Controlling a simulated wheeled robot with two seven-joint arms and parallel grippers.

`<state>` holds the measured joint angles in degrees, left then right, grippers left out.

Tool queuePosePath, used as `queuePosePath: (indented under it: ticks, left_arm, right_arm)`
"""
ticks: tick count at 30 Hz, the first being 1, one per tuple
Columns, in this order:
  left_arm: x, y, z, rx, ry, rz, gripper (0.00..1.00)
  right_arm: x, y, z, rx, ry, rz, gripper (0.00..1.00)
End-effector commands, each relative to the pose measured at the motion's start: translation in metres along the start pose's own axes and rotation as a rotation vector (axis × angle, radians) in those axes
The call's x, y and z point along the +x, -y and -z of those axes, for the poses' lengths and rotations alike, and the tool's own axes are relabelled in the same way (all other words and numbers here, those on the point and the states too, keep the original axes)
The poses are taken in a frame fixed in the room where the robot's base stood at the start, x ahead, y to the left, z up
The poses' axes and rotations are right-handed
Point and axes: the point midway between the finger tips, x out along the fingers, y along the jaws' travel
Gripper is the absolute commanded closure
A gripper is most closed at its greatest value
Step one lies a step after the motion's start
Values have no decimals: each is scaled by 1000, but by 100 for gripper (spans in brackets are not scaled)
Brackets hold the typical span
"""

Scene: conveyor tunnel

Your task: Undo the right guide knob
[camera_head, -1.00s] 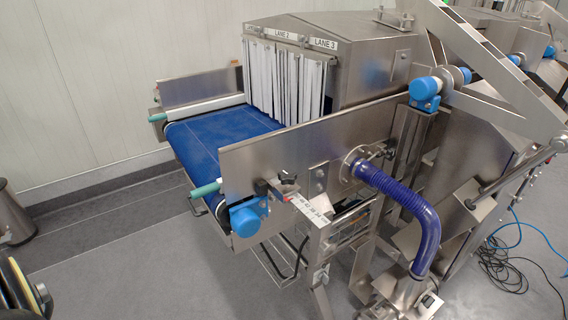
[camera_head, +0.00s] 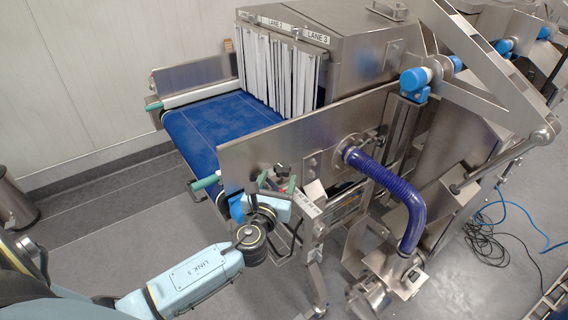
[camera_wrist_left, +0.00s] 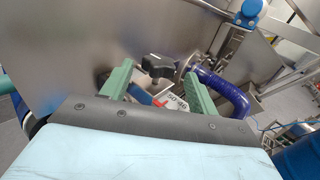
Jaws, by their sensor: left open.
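The guide knob, a black knob (camera_head: 282,169), sits on the near side plate of the conveyor (camera_head: 245,150), above a white numbered scale (camera_head: 309,208). In the left wrist view the knob (camera_wrist_left: 157,66) shows upright between and just beyond the green fingertips, and the scale (camera_wrist_left: 178,101) lies below it. My left gripper (camera_head: 277,182) is open and empty, right at the knob; its fingers (camera_wrist_left: 156,78) stand apart on either side. I cannot tell whether a finger touches the knob. The lower part of the knob's mount is partly hidden by the gripper. My right gripper is not in view.
A purple hose (camera_head: 395,190) leaves the side plate to the right of the knob. The blue belt (camera_head: 215,130) runs behind the plate into a strip-curtained tunnel. Blue and black cables (camera_head: 490,235) lie on the floor at right.

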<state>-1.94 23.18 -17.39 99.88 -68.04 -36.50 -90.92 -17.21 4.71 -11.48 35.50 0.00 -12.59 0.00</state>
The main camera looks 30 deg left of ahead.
Motion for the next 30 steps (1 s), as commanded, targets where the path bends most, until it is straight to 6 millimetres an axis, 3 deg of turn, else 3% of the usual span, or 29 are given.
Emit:
queuePosePath:
  ticks: [3,9,15,23,30]
  left_arm:
    - [26,0,0,-1,0,-2,40]
    - [55,0,1,-2,-1,-1,40]
    - [67,0,1,-2,-2,0,40]
    - [68,0,1,-3,-2,0,40]
    - [68,0,1,-3,-3,0,70]
  right_arm:
    - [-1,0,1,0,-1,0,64]
    - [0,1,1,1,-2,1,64]
    - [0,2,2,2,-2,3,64]
    - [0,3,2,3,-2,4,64]
    - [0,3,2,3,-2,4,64]
